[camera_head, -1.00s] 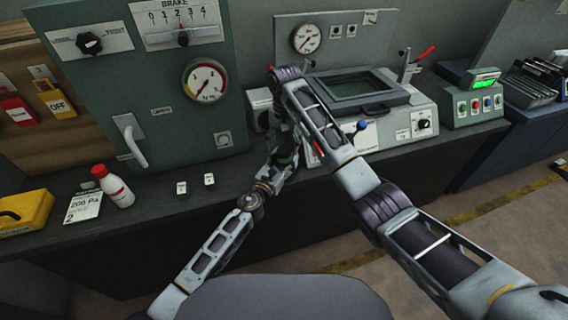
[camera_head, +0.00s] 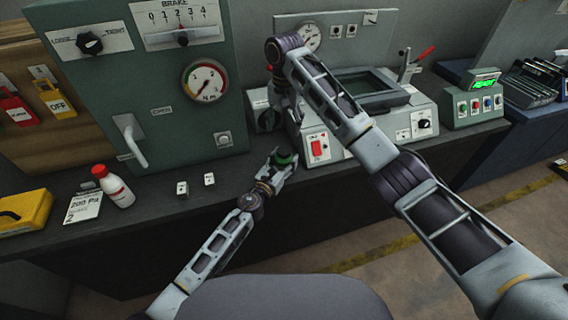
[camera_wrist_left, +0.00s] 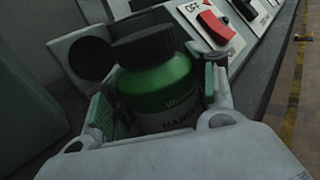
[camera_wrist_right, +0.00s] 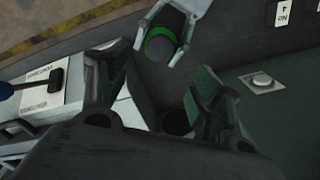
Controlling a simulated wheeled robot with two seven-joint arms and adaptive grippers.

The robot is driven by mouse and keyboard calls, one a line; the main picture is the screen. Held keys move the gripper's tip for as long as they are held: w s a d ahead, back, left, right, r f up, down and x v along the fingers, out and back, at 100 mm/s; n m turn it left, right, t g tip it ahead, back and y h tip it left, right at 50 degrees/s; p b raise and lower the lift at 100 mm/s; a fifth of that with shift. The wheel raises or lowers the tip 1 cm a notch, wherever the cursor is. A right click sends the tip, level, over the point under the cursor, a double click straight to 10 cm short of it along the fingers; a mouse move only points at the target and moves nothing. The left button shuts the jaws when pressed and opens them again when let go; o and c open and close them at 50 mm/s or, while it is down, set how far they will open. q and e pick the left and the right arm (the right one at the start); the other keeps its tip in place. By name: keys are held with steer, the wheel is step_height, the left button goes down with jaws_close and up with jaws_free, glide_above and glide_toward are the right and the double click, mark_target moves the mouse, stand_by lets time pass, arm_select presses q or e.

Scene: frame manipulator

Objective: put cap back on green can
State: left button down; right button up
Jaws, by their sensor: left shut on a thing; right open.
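The green can (camera_head: 283,158) is in my left gripper (camera_head: 277,166), in front of the console. In the left wrist view the can (camera_wrist_left: 160,90) stands between the two shut jaws, its label facing my wrist. A black cap-like top (camera_wrist_left: 143,46) sits on the can's neck; I cannot tell how tightly it is seated. In the right wrist view the can shows as a green ring around a dark top. My right gripper (camera_wrist_right: 155,80) is open, apart from the can. A dark round shape (camera_wrist_right: 177,122) shows between its fingers; I cannot tell whether it is held.
The console with a screen (camera_head: 367,86) and a red switch (camera_head: 318,148) is behind the can. A green cabinet (camera_head: 165,80) stands at the left. A white bottle with a red top (camera_head: 117,190) and a yellow case (camera_head: 22,212) are on the bench.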

steer(key=shift+r, duration=0.9)
arm_select(q)
steer(key=shift+c, duration=2)
jaws_free()
steer(key=shift+s, duration=0.1)
steer(key=v, duration=1.1)
steer(key=shift+s, duration=0.35)
steer(key=shift+a, duration=0.2)
steer(key=shift+s, duration=0.1)
arm_select(e)
steer(key=shift+s+f, duration=0.1)
